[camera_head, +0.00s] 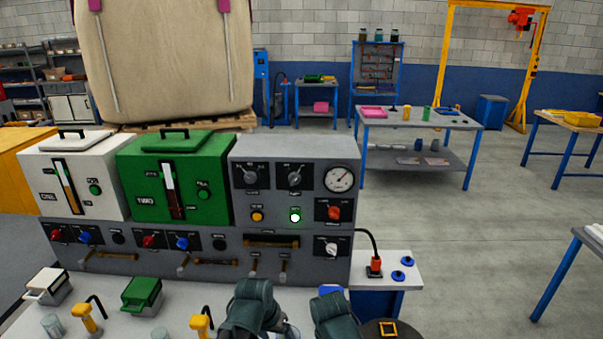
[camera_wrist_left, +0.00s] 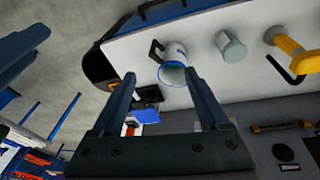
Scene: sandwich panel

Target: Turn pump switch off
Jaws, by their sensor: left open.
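The grey control panel (camera_head: 300,150) shows two dark rotary switches on top, a left one (camera_head: 250,175) and a right one (camera_head: 295,177). A red knob (camera_head: 335,211) and a white knob (camera_head: 332,246) sit lower right. A green lamp (camera_head: 295,217) is lit beside an amber button (camera_head: 257,216). The labels are too small to read, so I cannot tell which is the pump switch. My left gripper (camera_wrist_left: 159,74) is open, below and apart from the panel; a white-blue mug (camera_wrist_left: 173,66) shows beyond its fingers. My right gripper (camera_head: 335,314) is low at the front, fingers unclear.
A white box (camera_head: 88,190) and a green box (camera_head: 200,190) stand left of the panel. Yellow-handled items (camera_head: 86,318) and small containers are on the front bench. A black cable with a red plug (camera_head: 375,264) is at the panel's right.

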